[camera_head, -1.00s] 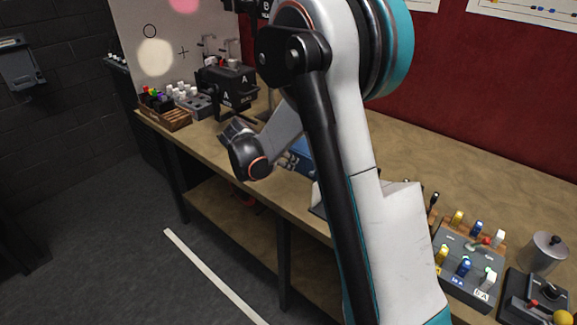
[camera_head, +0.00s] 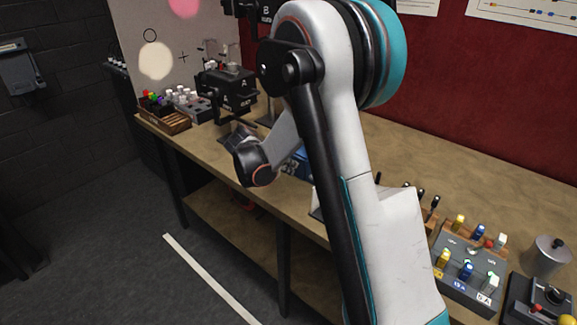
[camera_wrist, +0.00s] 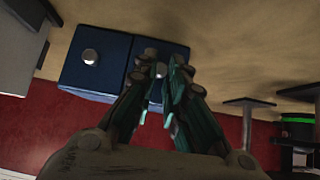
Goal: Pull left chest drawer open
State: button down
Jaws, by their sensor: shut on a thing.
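In the wrist view a blue chest (camera_wrist: 115,48) shows two drawer fronts side by side, each with a round silver knob. The picture is turned over, with the bench at the top and the red wall at the bottom. My gripper (camera_wrist: 162,69) is shut on the knob (camera_wrist: 160,71) of the picture-right drawer (camera_wrist: 180,52), and its fingers hide part of that front. The other knob (camera_wrist: 90,56) is free. I cannot tell how far the held drawer stands out. In the head view the blue chest (camera_head: 297,163) is mostly hidden behind my arm.
The wooden bench (camera_head: 440,165) runs along the red wall. A grey switch panel (camera_head: 468,264) and a metal canister (camera_head: 546,257) stand at the near right. Black device A (camera_head: 228,92) and a wooden rack (camera_head: 165,117) stand at the far left.

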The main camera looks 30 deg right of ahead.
jog(key=a, duration=0.2)
jog(key=s+a, duration=0.1)
jog(key=a, duration=0.1)
jog(key=s+a, duration=0.1)
jog(key=a, duration=0.2)
jog(key=shift+s, duration=0.25)
jog(key=c, duration=1.6)
grip_release()
jog(key=v, duration=1.2)
jog(key=shift+r, duration=0.1)
